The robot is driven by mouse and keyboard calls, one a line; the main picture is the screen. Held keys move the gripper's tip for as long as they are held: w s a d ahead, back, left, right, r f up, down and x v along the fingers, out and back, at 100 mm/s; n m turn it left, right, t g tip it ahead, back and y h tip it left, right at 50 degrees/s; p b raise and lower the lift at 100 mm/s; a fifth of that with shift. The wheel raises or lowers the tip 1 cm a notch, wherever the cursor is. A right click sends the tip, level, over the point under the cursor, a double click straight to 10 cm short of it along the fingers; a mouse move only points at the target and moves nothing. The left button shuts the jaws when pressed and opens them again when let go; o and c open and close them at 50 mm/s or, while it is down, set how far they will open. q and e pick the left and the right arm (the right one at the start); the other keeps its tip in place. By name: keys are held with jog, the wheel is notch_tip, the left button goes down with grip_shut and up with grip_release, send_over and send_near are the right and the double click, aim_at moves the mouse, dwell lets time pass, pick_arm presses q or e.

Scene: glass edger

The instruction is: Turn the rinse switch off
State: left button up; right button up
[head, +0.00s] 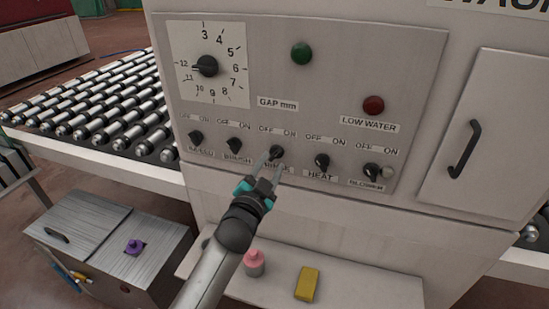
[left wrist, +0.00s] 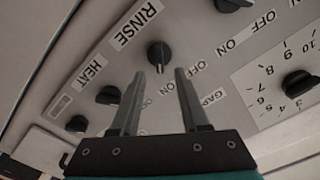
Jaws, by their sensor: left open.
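The rinse switch (head: 276,153) is a black rotary knob in the middle of a row on the grey control panel (head: 330,60). OFF is printed to its upper left and ON to its upper right; its RINSE label is partly hidden by my fingers. In the left wrist view the rinse switch (left wrist: 158,53) shows just beyond the fingertips, lined up with the gap between them. I cannot tell surely which mark its pointer faces. My left gripper (head: 272,169) is open, with its tips close to the knob; contact is not clear. It also shows in the wrist view (left wrist: 160,75).
The brush switch (head: 234,146) and heat switch (head: 322,161) sit close on either side. A gap dial (head: 207,66), green button (head: 302,53) and red light (head: 373,105) are above. A pink bottle (head: 254,263) and yellow block (head: 307,284) stand on the ledge below.

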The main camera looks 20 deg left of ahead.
aim_at(277, 155)
pick_arm(q)
jog(key=shift+w, duration=1.65)
grip_shut()
